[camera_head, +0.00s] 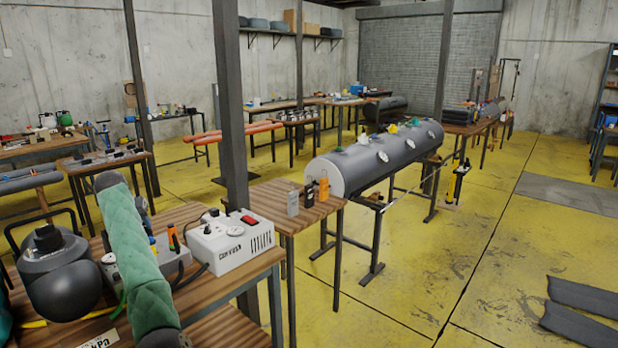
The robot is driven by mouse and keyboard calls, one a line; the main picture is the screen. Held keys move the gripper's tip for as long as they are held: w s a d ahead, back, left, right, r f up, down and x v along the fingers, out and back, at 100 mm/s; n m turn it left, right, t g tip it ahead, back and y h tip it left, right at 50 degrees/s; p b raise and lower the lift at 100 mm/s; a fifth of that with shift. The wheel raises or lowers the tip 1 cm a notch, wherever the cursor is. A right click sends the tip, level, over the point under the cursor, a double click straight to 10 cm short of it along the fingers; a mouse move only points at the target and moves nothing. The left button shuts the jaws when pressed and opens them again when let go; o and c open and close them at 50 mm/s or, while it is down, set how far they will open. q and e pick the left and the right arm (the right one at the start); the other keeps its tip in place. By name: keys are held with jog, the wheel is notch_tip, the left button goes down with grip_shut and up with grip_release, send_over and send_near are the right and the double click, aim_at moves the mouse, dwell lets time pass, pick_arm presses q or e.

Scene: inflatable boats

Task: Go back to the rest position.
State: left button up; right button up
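Neither of my grippers can be made out in the head view. A green quilted tube with dark ends (132,255) rises at the lower left, close to the camera. I cannot tell whether it is a link of my own arm. It hides part of the wooden workbench (222,279) and some of the things on it. No gripper fingers show at either of its ends.
On the workbench stand a white box with a red switch (229,243) and a dark grey rounded device (62,275). A small table (290,207) and a long grey inflatable tube (372,160) stand beyond a dark post (231,115). Yellow floor (440,262) is open at right.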

pick_arm(q)
jog(key=s+d+r+n+t+y, duration=0.2)
jog(key=s+r+t, duration=0.1)
jog(key=r, duration=1.2)
jog(key=s+d+m+t, duration=0.1)
jog(key=s+d+t, duration=0.1)
jog(key=s+d, duration=0.6)
jog(key=s+d+f+m+g+h, duration=0.2)
jog(key=s+d+f+m, duration=0.3)
jog(key=s+d+f, duration=2.1)
jog(key=s+d+f+g, duration=0.2)
jog(key=s+f+g, duration=0.1)
jog(key=s+f, duration=0.8)
jog(key=s+d+f+m+g+h, duration=0.1)
jog(key=s+f+g, duration=0.3)
jog(key=s+f, duration=0.8)
jog(key=s+d, duration=0.1)
jog(key=s, duration=0.6)
jog(key=shift+s+d, duration=0.15)
jog(key=shift+d, duration=0.15)
